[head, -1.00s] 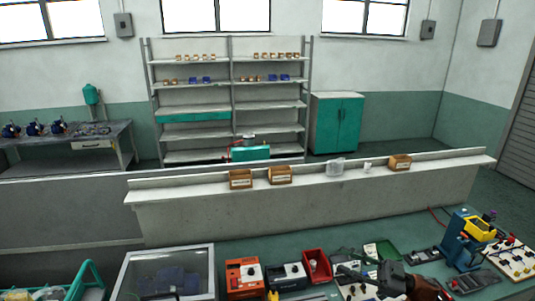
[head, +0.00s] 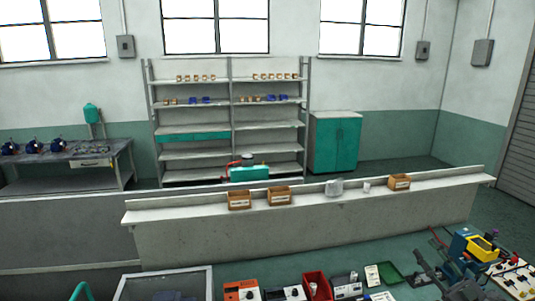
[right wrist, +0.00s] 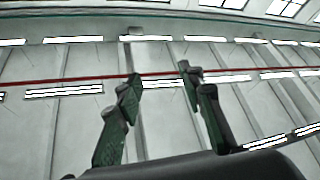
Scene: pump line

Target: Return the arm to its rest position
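My right gripper (head: 428,272) shows dark at the lower right of the head view, above the bench, partly cut off by the bottom edge. In the right wrist view its two green-padded fingers (right wrist: 160,78) stand apart with nothing between them. Behind them that view shows only the ceiling with lamps and a red line, so the fingers point upward.
Along the bottom are a clear-lidded case (head: 165,282), an orange-fronted box (head: 241,291), a red bin (head: 317,286) and a green tray (head: 388,272). A blue device with a yellow bin (head: 482,248) stands right of my gripper. A long ledge (head: 310,235) lies beyond.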

